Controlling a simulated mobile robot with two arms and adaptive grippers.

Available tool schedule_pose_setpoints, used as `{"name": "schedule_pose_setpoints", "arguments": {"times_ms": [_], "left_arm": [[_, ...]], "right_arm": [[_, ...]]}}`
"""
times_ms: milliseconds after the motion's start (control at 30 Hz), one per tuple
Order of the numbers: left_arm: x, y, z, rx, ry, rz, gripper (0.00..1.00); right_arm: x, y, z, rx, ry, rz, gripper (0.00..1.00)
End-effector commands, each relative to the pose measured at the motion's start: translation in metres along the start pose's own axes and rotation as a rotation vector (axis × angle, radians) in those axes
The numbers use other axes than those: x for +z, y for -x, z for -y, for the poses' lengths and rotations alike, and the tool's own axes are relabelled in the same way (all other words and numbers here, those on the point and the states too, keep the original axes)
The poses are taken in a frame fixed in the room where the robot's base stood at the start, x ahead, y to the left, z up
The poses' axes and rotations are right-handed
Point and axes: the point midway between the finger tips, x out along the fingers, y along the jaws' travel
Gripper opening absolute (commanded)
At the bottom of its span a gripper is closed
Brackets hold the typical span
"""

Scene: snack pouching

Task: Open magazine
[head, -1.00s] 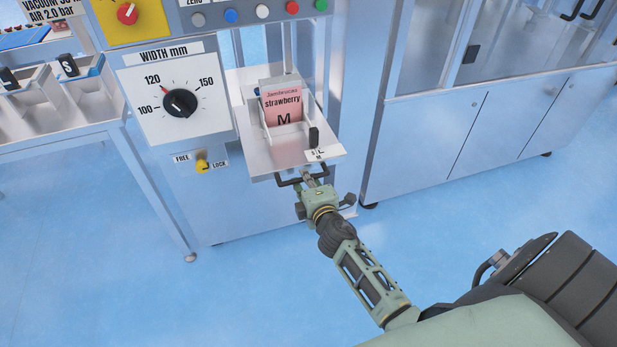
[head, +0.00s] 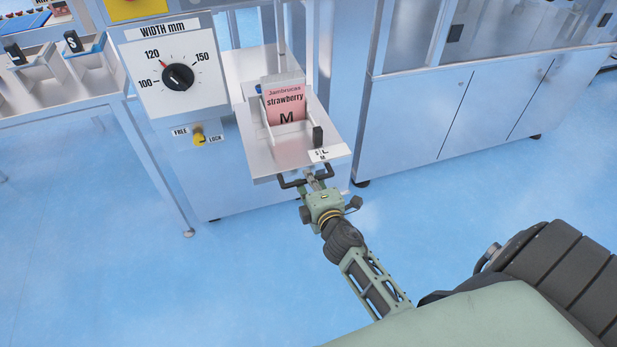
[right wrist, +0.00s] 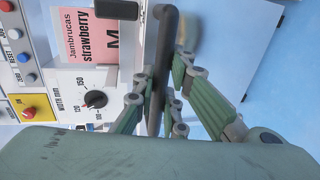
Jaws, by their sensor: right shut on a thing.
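The magazine (head: 262,155) is a metal tray drawer that sticks out from the front of the machine. It holds pink pouches (head: 285,107) marked strawberry M between low walls. Its black bar handle (head: 290,184) is at the front edge, and the handle also shows in the right wrist view (right wrist: 163,60). My right gripper (head: 314,179) is at the handle, and in the right wrist view its fingers (right wrist: 163,95) are closed around the bar. My left gripper is not in view.
A width dial (head: 178,77) and a yellow free/lock knob (head: 199,139) are on the machine front, left of the magazine. A side table (head: 60,112) with labelled bins stands at the left. A metal cabinet (head: 440,120) stands at the right. The blue floor in front is clear.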

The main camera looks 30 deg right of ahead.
Motion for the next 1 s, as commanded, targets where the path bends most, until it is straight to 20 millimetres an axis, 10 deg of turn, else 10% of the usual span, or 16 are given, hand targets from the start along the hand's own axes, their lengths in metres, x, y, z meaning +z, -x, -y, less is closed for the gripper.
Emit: {"name": "schedule_pose_setpoints", "arguments": {"times_ms": [433, 667, 1000], "left_arm": [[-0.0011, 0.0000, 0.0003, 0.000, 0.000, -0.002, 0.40], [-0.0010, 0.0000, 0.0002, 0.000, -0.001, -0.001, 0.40], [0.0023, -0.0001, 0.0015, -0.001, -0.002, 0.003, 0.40]], "right_arm": [[-0.0007, 0.0013, 0.0001, 0.001, 0.000, -0.001, 0.00], [-0.0004, 0.0012, 0.0001, 0.001, 0.000, -0.001, 0.30], [-0.0002, 0.0030, 0.0003, 0.000, 0.000, -0.001, 0.31]]}}
